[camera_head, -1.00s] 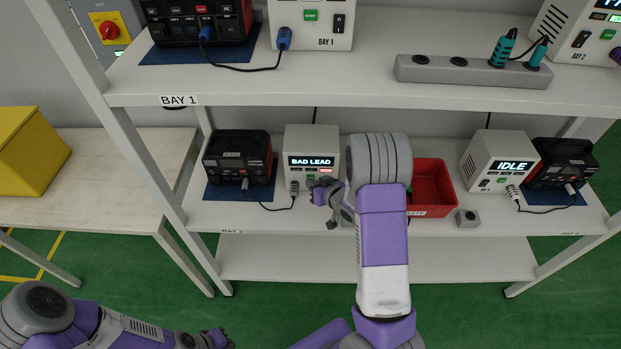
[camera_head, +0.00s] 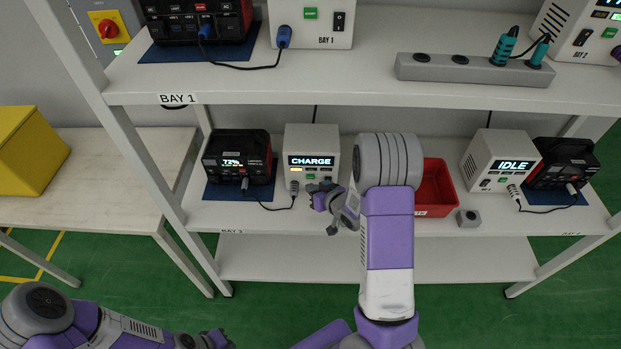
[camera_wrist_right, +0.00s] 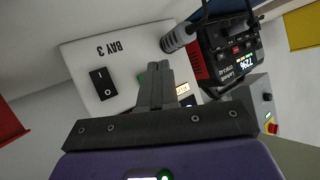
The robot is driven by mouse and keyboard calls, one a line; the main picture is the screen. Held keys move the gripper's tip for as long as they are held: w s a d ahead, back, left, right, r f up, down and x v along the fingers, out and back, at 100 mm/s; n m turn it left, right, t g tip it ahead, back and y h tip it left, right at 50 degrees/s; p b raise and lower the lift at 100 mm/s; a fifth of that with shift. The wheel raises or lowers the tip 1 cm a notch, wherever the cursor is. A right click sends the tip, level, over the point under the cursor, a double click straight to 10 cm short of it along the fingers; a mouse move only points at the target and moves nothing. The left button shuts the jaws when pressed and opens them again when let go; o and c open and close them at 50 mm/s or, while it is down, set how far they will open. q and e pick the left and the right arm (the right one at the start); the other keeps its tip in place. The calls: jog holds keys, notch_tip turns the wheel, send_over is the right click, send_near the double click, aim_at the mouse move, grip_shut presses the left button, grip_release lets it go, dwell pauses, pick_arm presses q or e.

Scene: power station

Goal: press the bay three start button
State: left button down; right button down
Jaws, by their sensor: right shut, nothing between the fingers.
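The bay three charger (camera_head: 304,142) is a white box on the lower shelf, and its screen reads CHARGE.
A black power unit (camera_head: 237,158), its screen lit at 72%, stands left of the charger, joined by a cable (camera_head: 277,208). A red bin (camera_head: 436,188) and a small grey box (camera_head: 468,217) are to the right. An IDLE charger (camera_head: 494,160) is farther right. The upper shelf (camera_head: 370,85) overhangs.

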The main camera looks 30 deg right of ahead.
pick_arm(q)
jog(key=shift+f+b, duration=0.55)
jog(key=shift+f, duration=0.15)
pick_arm(e)
jog(key=shift+s+a, duration=0.45)
jog(key=shift+s, duration=0.25)
jog(key=shift+s+a, duration=0.45)
jog(key=shift+s, duration=0.3)
jog(key=shift+s+a, duration=0.45)
jog(key=shift+s, duration=0.25)
pick_arm(q)
jog(key=shift+s, duration=0.1)
